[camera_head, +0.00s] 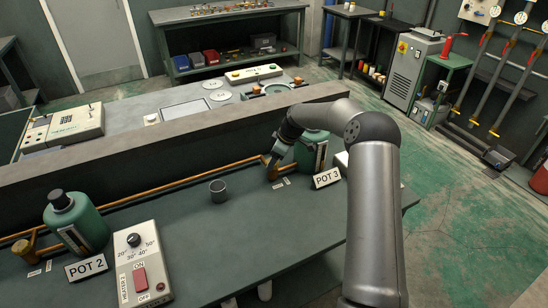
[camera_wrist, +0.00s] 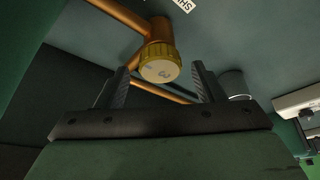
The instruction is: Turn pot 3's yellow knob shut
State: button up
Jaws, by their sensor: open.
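Pot 3 is a teal vessel (camera_head: 310,152) on the bench behind its POT 3 label (camera_head: 327,178), partly hidden by my arm. Its yellow knob (camera_wrist: 160,66), a ribbed round cap marked 3, faces the wrist camera at the end of a copper pipe (camera_wrist: 120,14). My gripper (camera_wrist: 160,76) is open, with one finger on each side of the knob in that view. Gaps show between the knob and both fingers; I cannot tell how deep it sits between them. In the head view my gripper (camera_head: 275,156) is beside pot 3, over the brass fitting (camera_head: 272,171), and mostly hides the knob.
Pot 2 (camera_head: 76,222) and a heater box (camera_head: 143,262) are farther left. The copper pipe (camera_head: 165,188) runs along the low wall behind. The bench front centre is clear.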

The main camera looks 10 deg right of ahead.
jog(key=shift+a+f, duration=0.1)
jog(key=shift+f, duration=0.25)
jog(key=c, duration=1)
jog(key=shift+o, duration=0.2)
